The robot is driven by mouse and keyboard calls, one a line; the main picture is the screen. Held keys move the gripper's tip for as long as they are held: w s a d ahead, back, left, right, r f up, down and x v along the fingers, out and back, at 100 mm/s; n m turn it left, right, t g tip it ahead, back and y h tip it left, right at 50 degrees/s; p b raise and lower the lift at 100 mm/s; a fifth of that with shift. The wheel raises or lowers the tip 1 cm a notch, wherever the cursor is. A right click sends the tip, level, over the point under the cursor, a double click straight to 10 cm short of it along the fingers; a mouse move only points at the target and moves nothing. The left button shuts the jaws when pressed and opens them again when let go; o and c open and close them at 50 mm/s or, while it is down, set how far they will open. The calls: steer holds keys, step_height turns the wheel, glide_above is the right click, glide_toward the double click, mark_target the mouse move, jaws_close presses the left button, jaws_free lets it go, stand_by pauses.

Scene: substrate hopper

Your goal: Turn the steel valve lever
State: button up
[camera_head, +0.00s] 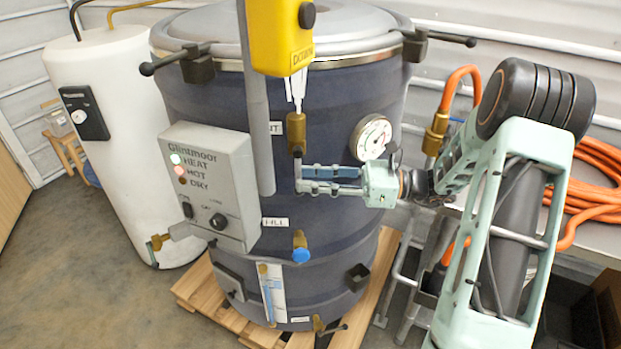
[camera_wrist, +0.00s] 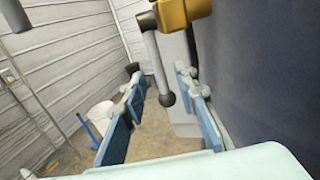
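The steel valve lever (camera_wrist: 156,62) hangs down from a brass valve (camera_wrist: 182,12) in the wrist view and ends in a dark round knob. Whether the lever is fully between the fingertips in depth is hard to tell.
The dark vessel (camera_head: 330,225) stands on a wooden pallet (camera_head: 258,333). A grey control box (camera_head: 207,185) is left of the valve, a dial gauge (camera_head: 371,137) right. A yellow device (camera_head: 280,38) hangs above. A blue-handled valve (camera_head: 300,250) is below. An orange hose (camera_head: 592,185) lies right.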

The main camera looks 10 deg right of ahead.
steer(key=v, duration=1.1)
steer(key=shift+d, duration=0.4)
steer(key=shift+s, duration=0.15)
stand_by(1.0)
